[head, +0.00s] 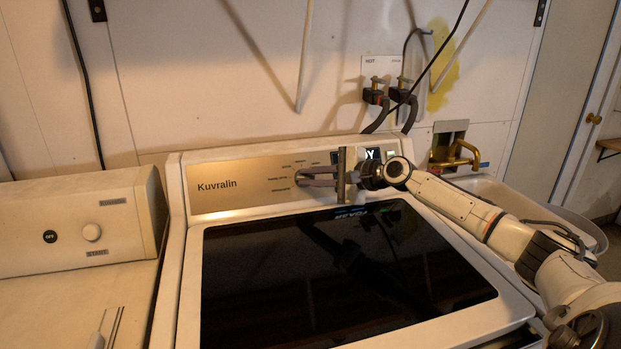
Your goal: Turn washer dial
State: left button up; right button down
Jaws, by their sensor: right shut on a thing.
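The washer (186,240) stands in the middle of the head view, with a gold control panel (235,188) along its back. The washer dial (317,176) is on this panel, right of the "Kuvralin" lettering, with small printed labels around it. My right gripper (305,177) reaches in from the right along the panel. Its fingers are shut on the dial and hide most of it. The dial's pointer and exact setting cannot be made out.
A dark glass lid (330,275) covers the washer's top below my right arm. A second machine (75,225) with a small knob stands at the left. Hoses and taps (375,95) are on the wall behind. A sink (540,205) with a brass faucet (455,155) is at the right.

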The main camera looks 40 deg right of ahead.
dwell(0.3)
jog(key=c, duration=1.8)
grip_release()
jog(key=shift+o, duration=0.2)
jog(key=shift+s, duration=0.1)
jog(key=shift+v, duration=0.9)
jog(key=v, duration=0.8)
jog(key=shift+s+r, duration=0.15)
